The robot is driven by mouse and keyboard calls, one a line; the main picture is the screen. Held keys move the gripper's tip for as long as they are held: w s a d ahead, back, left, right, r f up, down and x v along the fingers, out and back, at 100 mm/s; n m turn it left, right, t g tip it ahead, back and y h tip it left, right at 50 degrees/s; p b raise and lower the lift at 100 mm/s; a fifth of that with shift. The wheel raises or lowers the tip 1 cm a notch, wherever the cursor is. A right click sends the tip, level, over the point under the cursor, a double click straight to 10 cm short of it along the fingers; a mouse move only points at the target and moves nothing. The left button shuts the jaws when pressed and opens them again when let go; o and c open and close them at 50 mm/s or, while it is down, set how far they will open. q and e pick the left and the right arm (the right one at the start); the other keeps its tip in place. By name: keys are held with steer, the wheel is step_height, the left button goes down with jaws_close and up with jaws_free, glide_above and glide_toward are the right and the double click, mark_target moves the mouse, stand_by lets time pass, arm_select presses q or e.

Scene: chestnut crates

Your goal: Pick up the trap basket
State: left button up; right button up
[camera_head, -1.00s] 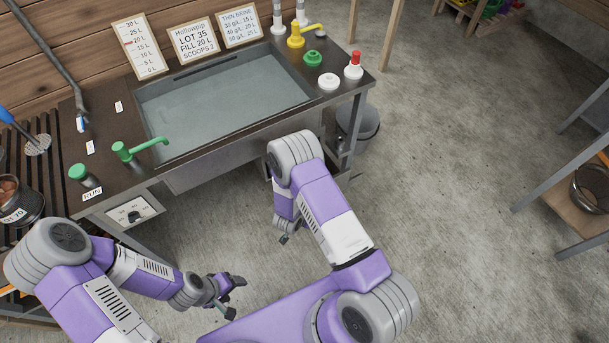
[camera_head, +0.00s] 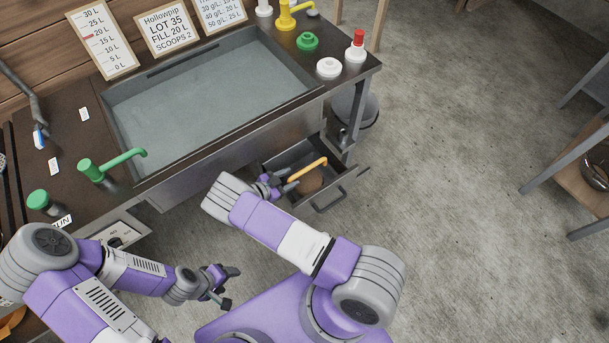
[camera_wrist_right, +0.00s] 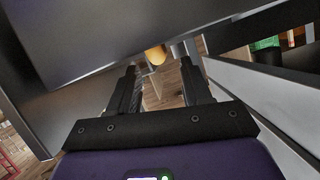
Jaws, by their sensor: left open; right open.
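An open grey drawer-like box (camera_head: 330,198) stands out from under the sink bench. In it lies an orange handle (camera_head: 312,167) with a brown mass (camera_head: 309,185) beside it; I cannot tell for sure that this is the trap basket. My right gripper (camera_head: 283,186) is open at the box's left side, left of the handle. In the right wrist view its open fingers (camera_wrist_right: 162,74) point toward an orange rounded piece (camera_wrist_right: 155,55), with no visible hold on it. My left gripper (camera_head: 226,287) is open and empty, low over the floor in front of the bench.
The sink basin (camera_head: 205,100) is set in the dark bench above the box. A green tap (camera_head: 110,163) and several coloured knobs stand on the bench. A grey bin (camera_head: 368,110) is behind the bench leg. Floor to the right is clear up to a shelf (camera_head: 565,180).

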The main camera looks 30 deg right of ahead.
mark_target(296, 175)
steer(key=b+x, duration=0.1)
steer(key=x, duration=0.5)
steer(key=shift+d+f+b, duration=0.1)
steer(key=shift+d+b, duration=0.15)
steer(key=shift+b, duration=0.15)
steer(key=shift+c, duration=0.2)
jaws_close()
